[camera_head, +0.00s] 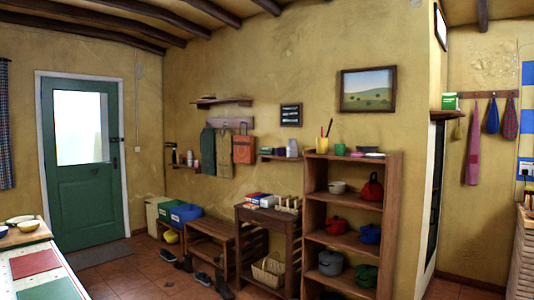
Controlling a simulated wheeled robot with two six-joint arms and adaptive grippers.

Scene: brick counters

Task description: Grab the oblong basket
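A light wicker basket (268,271), which looks oblong, sits low on the bottom shelf of the small wooden side table, left of the tall shelf unit. Its far side and full outline are partly hidden in shadow. Neither of my grippers is in view.
The wooden side table (268,214) stands beside a tall shelf unit (312,215) with pots and a red kettle. A wooden bench (209,229) and shoes are to its left. A counter (22,240) is at lower left. Tiled floor (137,273) is open between.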

